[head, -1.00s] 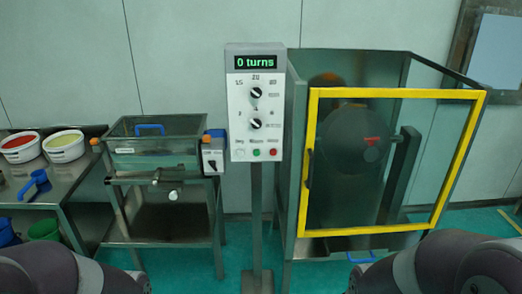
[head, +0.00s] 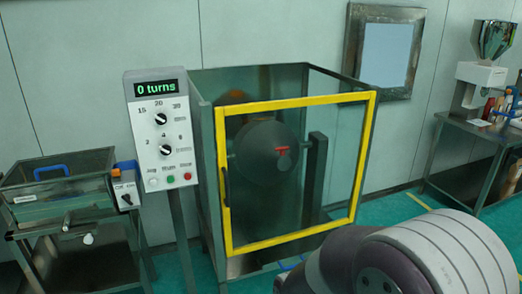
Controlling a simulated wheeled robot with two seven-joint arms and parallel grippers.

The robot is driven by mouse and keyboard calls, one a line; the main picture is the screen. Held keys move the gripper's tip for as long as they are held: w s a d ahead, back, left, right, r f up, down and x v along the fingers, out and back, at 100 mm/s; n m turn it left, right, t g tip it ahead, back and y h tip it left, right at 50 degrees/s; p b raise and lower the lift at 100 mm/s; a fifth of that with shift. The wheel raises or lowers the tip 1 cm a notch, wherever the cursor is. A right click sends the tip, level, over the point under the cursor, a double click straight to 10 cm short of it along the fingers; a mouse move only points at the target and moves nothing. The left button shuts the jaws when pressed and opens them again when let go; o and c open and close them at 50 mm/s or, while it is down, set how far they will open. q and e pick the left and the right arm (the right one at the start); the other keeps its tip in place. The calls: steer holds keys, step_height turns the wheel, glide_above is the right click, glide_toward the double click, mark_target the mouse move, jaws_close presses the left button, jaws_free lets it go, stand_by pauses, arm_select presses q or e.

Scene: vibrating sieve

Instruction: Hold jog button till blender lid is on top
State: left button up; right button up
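The control panel (head: 159,130) stands on a post left of the blender and its display reads "0 turns". The jog button (head: 153,182) is the white one at the left of the bottom row, beside a green and a red button. The blender drum (head: 262,150) is a dark round body behind the glass of the yellow-framed door (head: 227,190), which looks closed. A red handle (head: 282,150) shows on the drum's front; I cannot tell for sure that this is the lid. Nothing touches the jog button. Neither gripper is in view; only my arm shows at the lower right.
The sieve machine (head: 60,200) with a blue handle stands at the left, close to the panel. A bench (head: 480,140) with a hopper device (head: 490,65) stands at the far right. Green floor is open between the blender cage and that bench.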

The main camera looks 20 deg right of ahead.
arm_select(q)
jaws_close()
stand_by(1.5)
